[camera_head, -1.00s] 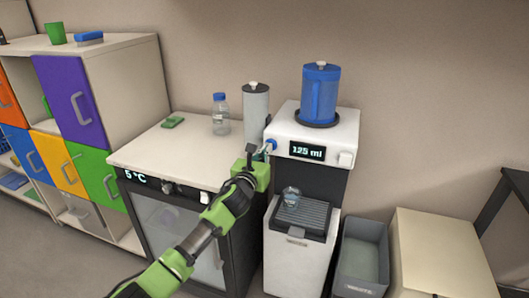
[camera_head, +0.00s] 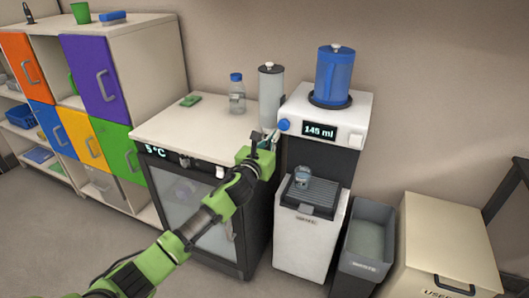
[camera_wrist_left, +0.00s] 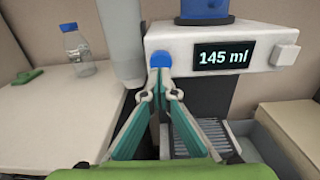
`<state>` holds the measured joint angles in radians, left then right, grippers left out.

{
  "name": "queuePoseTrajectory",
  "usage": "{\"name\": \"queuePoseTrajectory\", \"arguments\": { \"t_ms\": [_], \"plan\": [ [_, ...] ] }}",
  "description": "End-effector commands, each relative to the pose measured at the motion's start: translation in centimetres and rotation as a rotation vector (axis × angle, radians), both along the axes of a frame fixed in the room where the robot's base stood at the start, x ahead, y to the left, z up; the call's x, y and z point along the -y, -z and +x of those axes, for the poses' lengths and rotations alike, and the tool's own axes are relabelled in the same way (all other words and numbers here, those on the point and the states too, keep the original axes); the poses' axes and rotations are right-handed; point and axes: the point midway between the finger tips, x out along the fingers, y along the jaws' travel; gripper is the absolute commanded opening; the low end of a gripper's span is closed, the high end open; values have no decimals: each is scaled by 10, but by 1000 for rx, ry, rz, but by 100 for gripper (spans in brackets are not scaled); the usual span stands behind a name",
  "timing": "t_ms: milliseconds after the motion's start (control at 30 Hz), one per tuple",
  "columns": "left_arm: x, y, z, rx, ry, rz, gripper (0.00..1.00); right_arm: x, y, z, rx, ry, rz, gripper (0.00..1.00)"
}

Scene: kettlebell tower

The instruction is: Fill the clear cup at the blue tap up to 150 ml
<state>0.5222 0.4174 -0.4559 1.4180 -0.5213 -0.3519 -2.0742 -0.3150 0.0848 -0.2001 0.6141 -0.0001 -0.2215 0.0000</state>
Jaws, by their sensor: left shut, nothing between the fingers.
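The clear cup (camera_head: 302,176) stands on the drip tray (camera_head: 322,191) of the water dispenser, under its head. The blue tap (camera_head: 284,125) is a round knob on the left of the dispenser's white head. The display (camera_head: 319,132) beside it reads 145 ml. My left gripper (camera_head: 271,137) is shut and empty, with its tips at or just below the blue tap; I cannot tell whether they touch it. In the left wrist view the shut fingertips (camera_wrist_left: 160,78) sit just under the blue tap (camera_wrist_left: 161,60). The cup is hidden there. My right gripper is not in view.
A small fridge (camera_head: 190,205) stands left of the dispenser, with a clear bottle (camera_head: 237,98), a green cloth (camera_head: 190,100) and a grey cylinder (camera_head: 271,85) on or behind its top. A blue jug (camera_head: 334,75) sits on the dispenser. A grey waste bin (camera_head: 367,245) stands right.

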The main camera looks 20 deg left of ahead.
Motion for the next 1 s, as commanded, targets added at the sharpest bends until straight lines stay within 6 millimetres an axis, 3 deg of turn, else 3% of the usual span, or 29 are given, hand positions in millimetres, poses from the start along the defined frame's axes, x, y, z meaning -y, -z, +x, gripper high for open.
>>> {"name": "queuePoseTrajectory", "arguments": {
  "t_ms": [300,500,700,1000],
  "plan": [
    [-1,3,-48,-3,2,2,0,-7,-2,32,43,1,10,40],
    [-2,3,-71,-4,1,0,0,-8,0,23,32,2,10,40],
    [-2,2,-78,-3,1,0,0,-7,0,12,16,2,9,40],
    [-2,2,-78,-3,1,-1,0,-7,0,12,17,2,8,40]
  ]
}}
